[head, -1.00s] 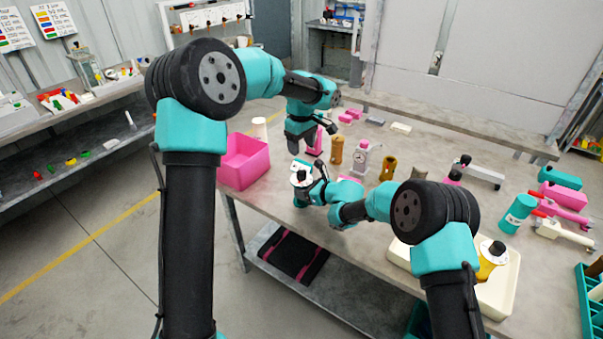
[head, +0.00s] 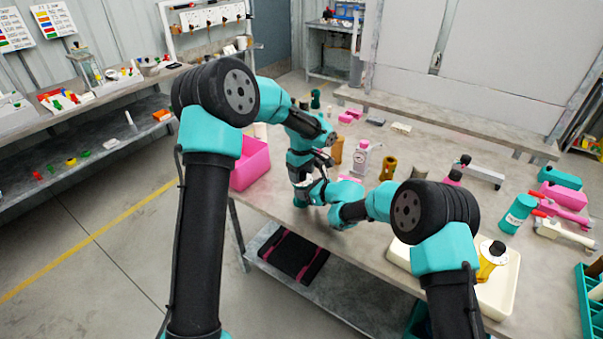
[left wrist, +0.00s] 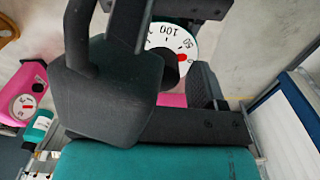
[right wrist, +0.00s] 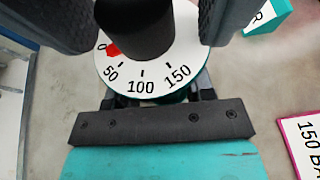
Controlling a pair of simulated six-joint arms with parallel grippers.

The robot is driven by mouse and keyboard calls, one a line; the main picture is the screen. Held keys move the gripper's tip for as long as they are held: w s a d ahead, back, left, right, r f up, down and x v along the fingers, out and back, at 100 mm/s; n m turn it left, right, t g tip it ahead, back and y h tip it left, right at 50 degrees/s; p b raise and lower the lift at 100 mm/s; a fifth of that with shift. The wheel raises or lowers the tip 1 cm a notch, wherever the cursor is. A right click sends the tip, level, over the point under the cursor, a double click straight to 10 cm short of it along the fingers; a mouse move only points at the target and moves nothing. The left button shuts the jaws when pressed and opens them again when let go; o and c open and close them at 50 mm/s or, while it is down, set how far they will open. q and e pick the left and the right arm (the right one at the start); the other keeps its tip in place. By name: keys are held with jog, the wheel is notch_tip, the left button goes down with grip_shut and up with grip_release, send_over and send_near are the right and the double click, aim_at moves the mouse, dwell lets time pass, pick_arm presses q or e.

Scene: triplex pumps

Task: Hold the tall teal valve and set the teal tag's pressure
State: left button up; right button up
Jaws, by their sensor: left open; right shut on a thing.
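The tall teal valve has a white dial with a black knob on top. The dial shows in the right wrist view (right wrist: 140,78) and in the left wrist view (left wrist: 176,36). A red mark on it sits by 0. My right gripper (right wrist: 140,30) is shut on the valve, which looks upright at the table's near left edge. My left gripper (left wrist: 165,75) is open over the dial, its black fingers around the knob; contact is unclear. The teal tag (right wrist: 268,14) shows only a corner with "R"; its number is out of view.
A pink tag (right wrist: 306,140) reading "150 BA" lies to the right. A white gauge unit (head: 361,158) and amber cylinder (head: 389,168) stand behind. A cream tray (head: 503,300) holds a yellow valve (head: 487,265).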

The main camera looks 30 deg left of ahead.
pick_arm(q)
jog(key=c, duration=0.9)
jog(key=shift+c, duration=0.2)
jog(key=shift+n, duration=2.4)
jog(key=o, duration=0.9)
jog(key=shift+o, duration=0.2)
jog(key=shift+r, duration=0.1)
